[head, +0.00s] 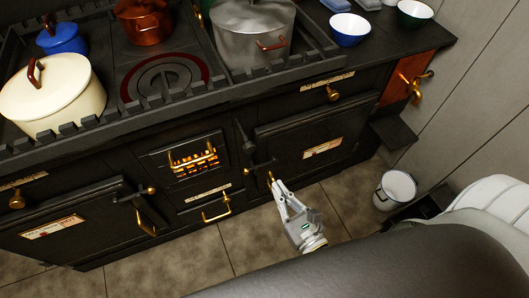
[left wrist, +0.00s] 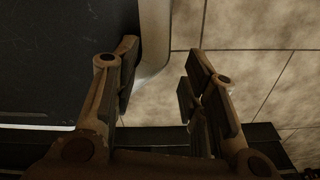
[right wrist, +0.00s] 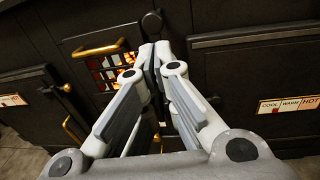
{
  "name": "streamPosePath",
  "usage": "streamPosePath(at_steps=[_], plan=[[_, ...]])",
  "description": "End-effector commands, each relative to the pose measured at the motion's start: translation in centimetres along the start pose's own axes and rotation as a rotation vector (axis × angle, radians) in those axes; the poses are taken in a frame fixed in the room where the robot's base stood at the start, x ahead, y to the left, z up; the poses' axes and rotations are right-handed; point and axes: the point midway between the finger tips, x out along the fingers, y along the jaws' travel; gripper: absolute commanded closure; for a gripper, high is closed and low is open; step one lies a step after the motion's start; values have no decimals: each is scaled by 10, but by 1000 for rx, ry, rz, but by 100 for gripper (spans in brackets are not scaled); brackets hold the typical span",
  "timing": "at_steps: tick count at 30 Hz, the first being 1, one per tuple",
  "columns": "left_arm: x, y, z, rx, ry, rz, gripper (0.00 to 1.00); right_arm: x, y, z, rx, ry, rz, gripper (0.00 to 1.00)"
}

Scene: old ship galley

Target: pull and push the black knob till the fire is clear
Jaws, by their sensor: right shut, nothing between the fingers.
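The black stove front fills much of the head view. A black knob (head: 240,126) on a dark rod stands between the fire window and the right oven door. A dark round end, likely this knob (right wrist: 151,20), shows just above my fingertips in the right wrist view. The fire (head: 195,161) glows orange behind a barred window with a brass rail, and shows in the right wrist view (right wrist: 108,67). My right gripper (head: 271,178) is shut and empty in front of the stove, below and right of the knob. My left gripper (left wrist: 160,82) is open and empty above the floor.
Pots stand on the stove top, with a cream pot (head: 52,90) at left and a grey pot (head: 252,35) at right. A white bucket (head: 396,190) stands on the floor at right. Tiled floor (head: 270,235) is clear before the stove.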

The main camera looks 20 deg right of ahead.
Motion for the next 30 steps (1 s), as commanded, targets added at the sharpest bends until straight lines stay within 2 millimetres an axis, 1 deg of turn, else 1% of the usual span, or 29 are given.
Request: streamPosePath(at_steps=[1, 3, 6, 8, 12, 15, 17, 20, 24, 30], plan=[[-5, -4, 14, 2, -20, -4, 60, 12, -1, 4, 0, -6, -4, 100], [-8, -6, 26, 3, -37, -7, 60, 26, -1, 4, 0, -5, -4, 100], [-12, -8, 28, 3, -38, -9, 60, 46, -1, 4, 0, -5, -4, 100], [-14, -8, 22, 3, -30, -9, 60, 58, -1, 4, 1, -4, -3, 100], [-18, -8, -5, 1, 9, -9, 60, 83, -1, 3, 1, -3, -3, 100], [-21, -3, -20, -3, 32, -4, 60, 97, -1, 3, 0, -3, -3, 100], [-22, 0, -23, -4, 36, 0, 60, 103, -1, 2, 0, -2, -3, 100], [-23, 3, -21, -5, 32, 3, 60, 111, -1, 2, -1, -2, -2, 100], [-24, 3, -10, -5, 16, 4, 60, 115, -1, 1, -1, -1, -2, 100], [-24, 0, 3, -2, -4, 1, 60, 116, -1, 0, -1, -1, -2, 100]])
